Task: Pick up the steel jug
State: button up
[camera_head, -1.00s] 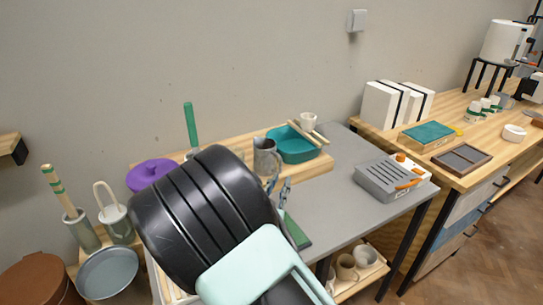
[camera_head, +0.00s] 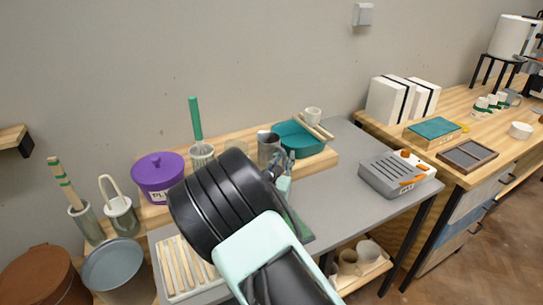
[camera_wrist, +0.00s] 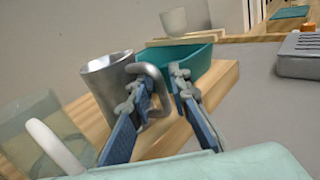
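The steel jug (camera_head: 268,148) stands upright on the raised wooden board, left of the teal basin. In the wrist view the jug (camera_wrist: 103,82) is close, with its handle (camera_wrist: 158,90) toward my gripper (camera_wrist: 160,84). My gripper is open, its two blue fingers apart. The handle shows between the fingertips; I cannot tell whether either finger touches it. In the head view my gripper (camera_head: 283,162) is just right of the jug, and my arm hides part of the board.
The teal basin (camera_head: 303,146) with wooden sticks across it is right behind the jug. A clear vessel (camera_wrist: 35,125) with a white handle stands close left. A purple lidded pot (camera_head: 158,180) is further left. The grey tabletop (camera_head: 340,170) to the right is mostly clear.

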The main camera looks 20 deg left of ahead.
grip_shut()
jog(key=shift+r, duration=0.25)
dwell(0.4)
